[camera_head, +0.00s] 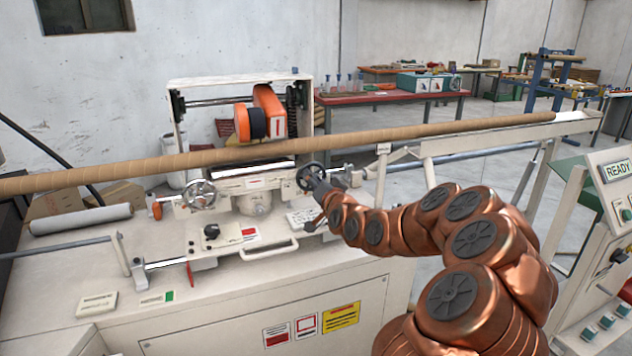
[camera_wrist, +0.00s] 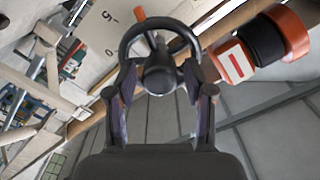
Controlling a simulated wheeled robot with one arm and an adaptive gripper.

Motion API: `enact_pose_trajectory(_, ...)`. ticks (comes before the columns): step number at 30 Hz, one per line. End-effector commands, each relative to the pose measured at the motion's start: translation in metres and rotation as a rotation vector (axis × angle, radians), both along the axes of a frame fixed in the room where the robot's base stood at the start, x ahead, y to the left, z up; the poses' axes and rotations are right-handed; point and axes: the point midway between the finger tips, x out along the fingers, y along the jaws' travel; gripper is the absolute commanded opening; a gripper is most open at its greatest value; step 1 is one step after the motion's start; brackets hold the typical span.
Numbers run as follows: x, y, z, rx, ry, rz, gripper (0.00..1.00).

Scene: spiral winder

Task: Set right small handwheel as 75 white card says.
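The right small handwheel (camera_head: 305,178), dark with a round rim, is mounted on the winder below the long brown tube. It also shows in the wrist view (camera_wrist: 160,22) as a black ring with a round hub. My gripper (camera_wrist: 160,75) is at the wheel, one finger on each side of the hub, with small gaps visible between fingers and hub. The fingers cover the lower rim. Whether they touch the rim I cannot tell. Behind the wheel is a pale dial face (camera_wrist: 100,35) with marks 5 and 0 and an orange pointer (camera_wrist: 139,14). White cards (camera_head: 98,303) lie on the machine top, their writing unreadable.
A left handwheel (camera_head: 200,195) and a black knob (camera_head: 211,231) are on the same machine. The long brown tube (camera_head: 400,137) runs just above my gripper. An orange and black roller unit (camera_head: 265,112) stands behind. A READY panel (camera_head: 615,170) is at the right.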

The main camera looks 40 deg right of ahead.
Motion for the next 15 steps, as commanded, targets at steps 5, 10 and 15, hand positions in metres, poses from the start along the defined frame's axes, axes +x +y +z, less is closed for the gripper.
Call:
enact_pose_trajectory(5,-0.0001,-0.0001,0.0000,0.000,0.000,0.000,0.31)
enact_pose_trajectory(10,-0.0001,-0.0001,0.0000,0.000,0.000,0.000,0.13)
enact_pose_trajectory(15,-0.0001,-0.0002,0.0001,0.000,0.000,0.000,0.00)
